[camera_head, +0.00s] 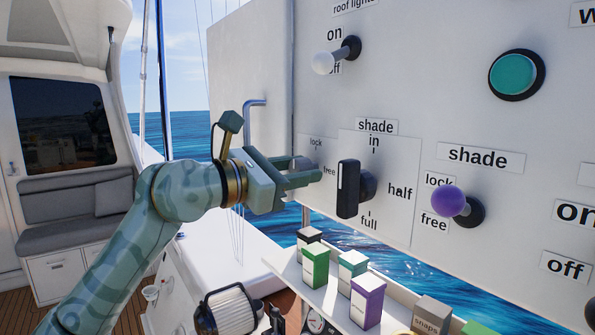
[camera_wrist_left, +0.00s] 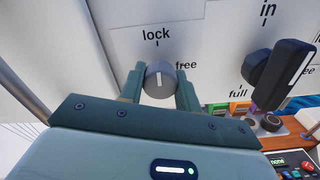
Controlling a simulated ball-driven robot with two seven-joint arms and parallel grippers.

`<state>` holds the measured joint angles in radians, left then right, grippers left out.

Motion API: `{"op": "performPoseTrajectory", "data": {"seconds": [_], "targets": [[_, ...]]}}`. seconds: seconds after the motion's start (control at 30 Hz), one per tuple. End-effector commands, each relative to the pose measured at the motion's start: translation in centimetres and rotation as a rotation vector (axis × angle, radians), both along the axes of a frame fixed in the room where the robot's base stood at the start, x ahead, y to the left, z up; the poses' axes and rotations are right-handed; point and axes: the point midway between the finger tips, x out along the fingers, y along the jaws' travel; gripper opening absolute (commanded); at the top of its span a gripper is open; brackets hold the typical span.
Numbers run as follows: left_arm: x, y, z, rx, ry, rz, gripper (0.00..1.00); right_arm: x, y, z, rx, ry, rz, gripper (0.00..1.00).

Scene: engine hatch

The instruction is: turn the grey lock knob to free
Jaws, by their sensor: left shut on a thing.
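The grey lock knob (camera_wrist_left: 160,72) is a round knob on the white panel, between the two fingers of my left gripper (camera_wrist_left: 160,86) in the wrist view. The fingers are shut on its sides. A short white line on the knob points up, towards the "lock" label (camera_wrist_left: 156,34). The "free" label (camera_wrist_left: 187,66) is to its upper right. In the head view my left gripper (camera_head: 302,173) reaches the panel from the left, and the knob (camera_head: 303,162) is mostly hidden by the fingers. My right gripper is not in view.
A black shade selector (camera_head: 348,189) stands out close to the right of the gripper. Further right is a purple-ended lever (camera_head: 449,201). A bent grey handle (camera_head: 249,117) is to the left. Several small boxes (camera_head: 315,265) stand on a white shelf below.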

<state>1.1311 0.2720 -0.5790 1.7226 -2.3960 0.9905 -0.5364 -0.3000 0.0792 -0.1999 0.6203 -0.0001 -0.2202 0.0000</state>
Motion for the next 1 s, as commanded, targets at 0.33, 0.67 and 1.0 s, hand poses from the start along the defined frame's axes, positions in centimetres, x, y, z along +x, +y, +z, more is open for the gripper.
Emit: {"op": "performPoseTrajectory", "data": {"seconds": [0.33,0.67,1.0], "targets": [[0.0,0.1,-0.3,0.108,-0.153,0.003,0.1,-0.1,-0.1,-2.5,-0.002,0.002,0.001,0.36],[0.0,0.1,-0.2,0.288,-0.401,0.003,0.1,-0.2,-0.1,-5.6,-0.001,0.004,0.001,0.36],[0.0,0.1,-0.1,0.478,-0.661,0.002,0.1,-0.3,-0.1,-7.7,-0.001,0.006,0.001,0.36]]}}
